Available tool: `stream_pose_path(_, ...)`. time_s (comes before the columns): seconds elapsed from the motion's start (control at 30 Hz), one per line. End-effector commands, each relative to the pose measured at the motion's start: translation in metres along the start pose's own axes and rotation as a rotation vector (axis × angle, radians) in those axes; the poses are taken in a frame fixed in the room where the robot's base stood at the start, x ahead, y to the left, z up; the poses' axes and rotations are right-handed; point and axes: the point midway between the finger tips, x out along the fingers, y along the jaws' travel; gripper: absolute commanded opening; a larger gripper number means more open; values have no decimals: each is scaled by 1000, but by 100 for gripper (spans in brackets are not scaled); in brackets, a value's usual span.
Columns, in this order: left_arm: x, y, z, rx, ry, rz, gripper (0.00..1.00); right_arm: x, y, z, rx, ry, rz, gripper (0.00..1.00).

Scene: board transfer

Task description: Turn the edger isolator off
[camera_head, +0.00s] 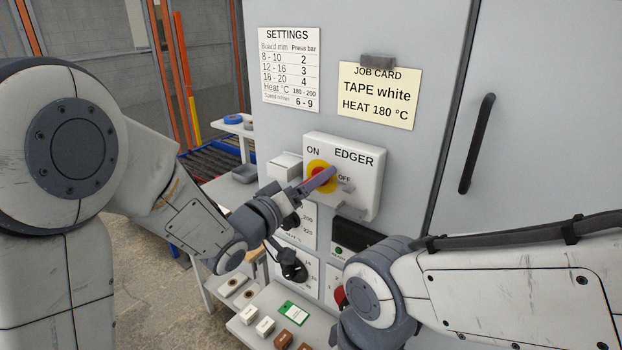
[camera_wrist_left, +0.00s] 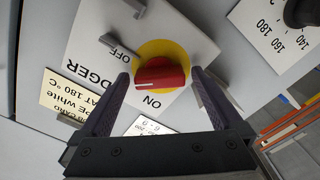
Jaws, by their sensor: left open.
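The EDGER isolator is a white box (camera_head: 366,180) on the grey cabinet front, marked ON at upper left and OFF at lower right of its knob. The red knob (camera_wrist_left: 160,78) sits on a yellow disc (camera_wrist_left: 172,47). In the left wrist view its grip bar lies nearly level, with ON below it and OFF at its upper left. My left gripper (camera_head: 322,180) is open at the knob, one finger on each side, with visible gaps. In the head view its fingers partly hide the knob. My right arm shows at lower right, but its gripper is not visible.
Grey bars stick out from the box beside the knob (camera_wrist_left: 215,98). A settings sheet (camera_head: 290,70) and a job card (camera_head: 379,95) hang above. A black dial (camera_head: 292,270) is below. A shelf with small blocks (camera_head: 265,326) is at the bottom. A black door handle (camera_head: 477,143) is at right.

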Motion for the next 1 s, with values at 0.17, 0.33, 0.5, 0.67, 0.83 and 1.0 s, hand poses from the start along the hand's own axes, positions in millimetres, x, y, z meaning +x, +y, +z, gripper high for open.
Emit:
stream_pose_path(0.17,0,0,0,0,0,0,100,0,0,0,0,0,0,0)
stream_pose_path(0.33,0,0,0,0,0,0,54,0,0,0,0,0,0,0)
stream_pose_path(0.5,0,0,0,1,0,-1,19,0,0,0,0,0,0,0)
stream_pose_path(0.67,0,-1,1,20,1,0,19,4,0,0,0,0,0,0)
stream_pose_path(0.83,0,-2,2,87,1,0,19,14,1,1,-1,0,0,0)
stream_pose_path(1.0,0,-3,3,205,2,1,19,30,2,2,-1,0,0,0)
